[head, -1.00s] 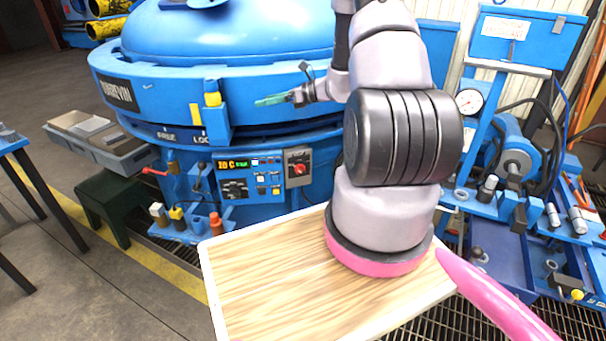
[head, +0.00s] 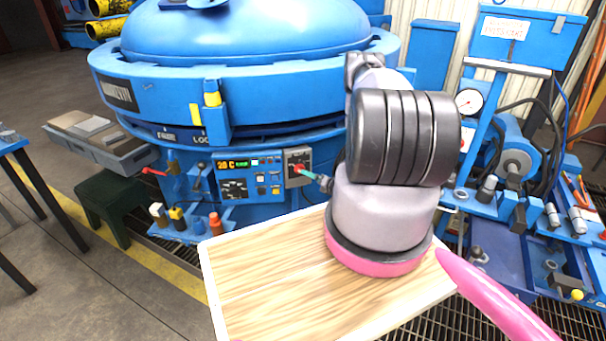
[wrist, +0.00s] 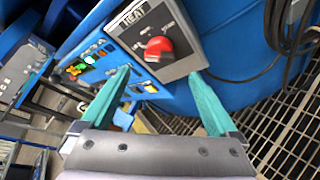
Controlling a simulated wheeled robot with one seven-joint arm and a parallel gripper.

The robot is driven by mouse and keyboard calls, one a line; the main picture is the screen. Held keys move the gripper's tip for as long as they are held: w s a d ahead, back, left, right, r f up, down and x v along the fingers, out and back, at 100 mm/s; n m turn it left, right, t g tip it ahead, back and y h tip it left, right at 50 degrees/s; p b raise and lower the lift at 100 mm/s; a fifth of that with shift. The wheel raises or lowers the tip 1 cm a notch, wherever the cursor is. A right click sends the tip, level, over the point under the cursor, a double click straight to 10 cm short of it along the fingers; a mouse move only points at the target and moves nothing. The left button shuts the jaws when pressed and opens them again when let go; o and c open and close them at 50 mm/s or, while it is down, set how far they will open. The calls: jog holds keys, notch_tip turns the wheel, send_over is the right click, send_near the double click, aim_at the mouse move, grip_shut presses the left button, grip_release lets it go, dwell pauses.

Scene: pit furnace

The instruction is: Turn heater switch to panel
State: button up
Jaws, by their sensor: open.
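The heater switch is a red knob (wrist: 158,48) on a grey plate (wrist: 150,28) marked "HEAT" in the wrist view. The plate is at the right end of the blue control panel (head: 236,177) on the furnace front, and in the head view the knob is partly covered by my fingertips. My gripper (wrist: 162,85) is open, its two teal fingers spread wide and pointing at the plate. In the wrist view the knob shows ahead, between and beyond the fingertips. I see no contact with the knob. In the head view the gripper (head: 302,171) reaches in from the right.
The panel's display (head: 232,164) reads about 20 C, with several buttons beside it. A dark cable (wrist: 285,40) hangs right of the plate in the wrist view. A blue shelf with small bottles (head: 190,228) stands left below. Metal grating (wrist: 285,110) lies beneath.

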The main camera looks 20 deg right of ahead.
aim_at(300, 170)
jog(key=x, duration=0.8)
jog(key=shift+c, duration=0.3)
jog(key=c, duration=1.3)
jog(key=shift+d, duration=0.15)
jog(key=m+t+y, duration=0.1)
jog(key=m, duration=0.4)
jog(key=m+t+y, duration=0.1)
jog(key=m, duration=0.1)
jog(key=shift+f+m+t+y, duration=0.25)
jog(key=shift+m+t+y, duration=0.05)
